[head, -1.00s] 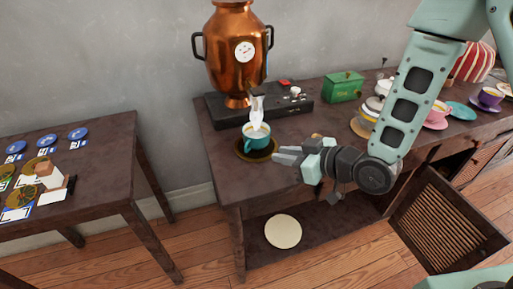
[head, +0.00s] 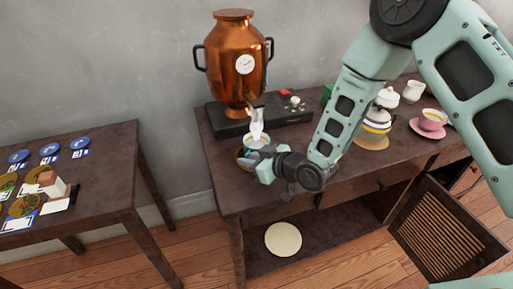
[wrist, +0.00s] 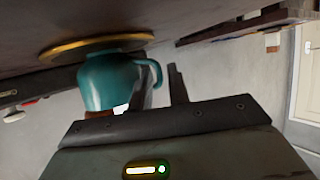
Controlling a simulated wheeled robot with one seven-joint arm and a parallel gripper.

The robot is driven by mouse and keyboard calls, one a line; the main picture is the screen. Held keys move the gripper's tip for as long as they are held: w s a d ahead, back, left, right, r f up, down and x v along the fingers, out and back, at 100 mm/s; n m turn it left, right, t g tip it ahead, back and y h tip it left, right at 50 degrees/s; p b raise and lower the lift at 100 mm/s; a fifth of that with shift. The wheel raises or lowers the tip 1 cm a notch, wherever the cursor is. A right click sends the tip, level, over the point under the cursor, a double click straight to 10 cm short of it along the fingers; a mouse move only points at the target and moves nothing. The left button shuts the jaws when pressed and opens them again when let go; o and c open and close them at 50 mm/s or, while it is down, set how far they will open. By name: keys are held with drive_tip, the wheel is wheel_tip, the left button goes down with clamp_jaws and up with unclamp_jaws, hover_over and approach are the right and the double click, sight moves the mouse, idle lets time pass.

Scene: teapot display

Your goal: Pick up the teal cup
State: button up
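The teal cup (head: 257,143) stands below the spout of the copper samovar (head: 236,62), partly hidden by my gripper (head: 251,158). In the wrist view the cup (wrist: 105,82) appears upside down, resting on a dark coaster with a gold rim (wrist: 95,45). Its handle (wrist: 157,74) points towards the right of that picture. My gripper (wrist: 162,86) is open, with a gap between its dark fingers. The handle shows at this gap, beside one finger. I cannot tell whether a finger touches it.
The samovar stands on a black base (head: 225,122) just behind the cup. A pink cup (head: 432,118), a white pot (head: 386,98) and a white jug (head: 413,91) stand to the right. A cabinet door (head: 440,225) hangs open. A side table (head: 85,180) is at the left.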

clamp_jaws()
drive_tip(key=shift+r, duration=0.2)
